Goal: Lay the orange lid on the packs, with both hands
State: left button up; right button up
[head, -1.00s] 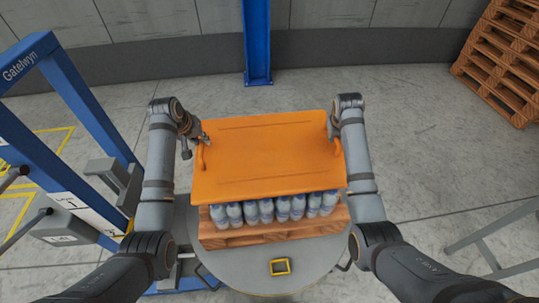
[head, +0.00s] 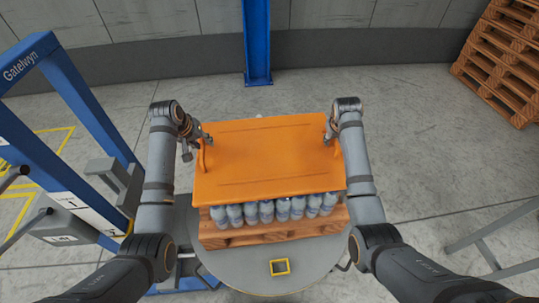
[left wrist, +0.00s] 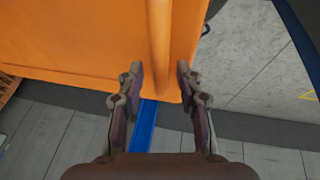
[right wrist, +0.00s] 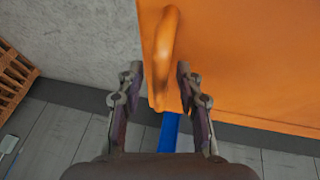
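The orange lid (head: 268,158) lies over the bottle packs (head: 270,211), roughly level, and hides most of them. Whether it rests fully on their tops is hard to tell. It has an upright handle at each side. My left gripper (head: 204,136) is at the left handle; in the left wrist view its fingers (left wrist: 160,82) stand apart on either side of the handle (left wrist: 160,40). My right gripper (head: 330,134) is at the right handle; in the right wrist view its fingers (right wrist: 160,82) stand apart around the handle (right wrist: 164,50), with gaps showing.
The packs stand on a wooden pallet (head: 275,236) on a round grey turntable (head: 245,280) with a yellow square mark. A blue frame (head: 85,105) stands at the left, a blue post (head: 257,45) behind. Stacked pallets (head: 498,65) are at the far right, a grey metal frame (head: 495,240) nearer.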

pick_arm(q)
jog(key=v, duration=1.1)
jog(key=shift+r, duration=0.15)
pick_arm(e)
jog(key=v, duration=1.2)
pick_arm(q)
jog(key=shift+s, duration=0.1)
